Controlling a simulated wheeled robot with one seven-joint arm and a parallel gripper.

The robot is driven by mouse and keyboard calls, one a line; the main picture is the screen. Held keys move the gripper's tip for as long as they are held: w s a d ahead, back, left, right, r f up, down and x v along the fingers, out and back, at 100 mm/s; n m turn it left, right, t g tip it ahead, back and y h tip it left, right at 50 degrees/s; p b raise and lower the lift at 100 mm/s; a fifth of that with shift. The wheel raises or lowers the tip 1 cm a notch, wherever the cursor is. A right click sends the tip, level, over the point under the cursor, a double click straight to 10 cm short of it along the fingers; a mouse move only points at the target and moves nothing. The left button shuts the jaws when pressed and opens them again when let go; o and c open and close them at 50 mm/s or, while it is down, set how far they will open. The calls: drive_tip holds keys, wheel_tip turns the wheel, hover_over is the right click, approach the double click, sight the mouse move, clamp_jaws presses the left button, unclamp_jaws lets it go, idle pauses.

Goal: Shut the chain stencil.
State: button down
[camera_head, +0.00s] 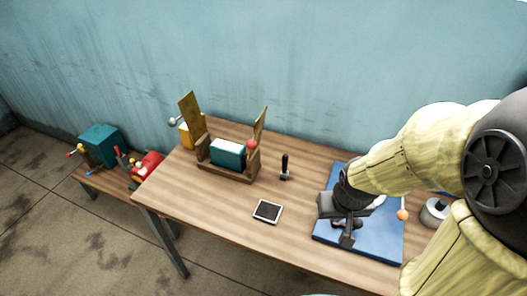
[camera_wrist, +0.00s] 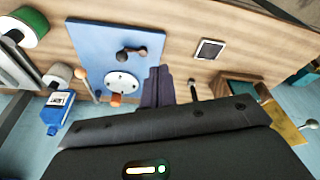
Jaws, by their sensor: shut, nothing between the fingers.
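No part is marked as the chain stencil. A wooden frame (camera_head: 227,174) on the left half of the table holds a teal block (camera_head: 228,154) with a pale top. A brassy panel (camera_head: 190,114) stands tilted up at its left end and another (camera_head: 260,122) at its right end, so both look raised. A red ball (camera_head: 252,145) shows by the right end. The wrist view shows part of the frame (camera_wrist: 240,90) and a yellow plate (camera_wrist: 283,122) at the right. My gripper (camera_head: 347,238) is shut and empty over the blue board, well right of the frame; its fingers show in the wrist view (camera_wrist: 158,84).
The blue board (camera_head: 375,246) carries a white disc (camera_wrist: 121,81) and a black crank (camera_wrist: 131,53). A blue bottle (camera_wrist: 54,115) stands beyond the board. Wood near the front left is clear.

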drive_tip(key=w+f+n+t+y+b, duration=0.2)
drive_tip(key=w+n+t, duration=0.1)
drive_tip(key=w+n, duration=0.5)
drive_tip(key=w+f+n+t+y+b, duration=0.1)
drive_tip(key=w+f+n+t+b, duration=0.25)
drive_tip(key=w, duration=0.65)
drive_tip(key=a+n+y+b, duration=0.1)
drive_tip(key=a+n+y, duration=0.1)
drive_tip(key=n+y, duration=0.2)
drive_tip(key=a+r+n+y+b, duration=0.1)
drive_tip(key=n+y, duration=0.4)
drive_tip(key=n, duration=0.3)
drive_tip(key=a+n+y+b, duration=0.2)
drive_tip(key=n+y, duration=0.2)
drive_tip(key=n, duration=0.2)
drive_tip(key=shift+a+r+y, duration=0.2)
drive_tip(key=shift+a+y, duration=0.1)
drive_tip(key=f+p+x, duration=0.1)
drive_tip(key=p+x, duration=0.4)
drive_tip(key=x, duration=0.9)
drive_tip(key=shift+r, duration=0.3)
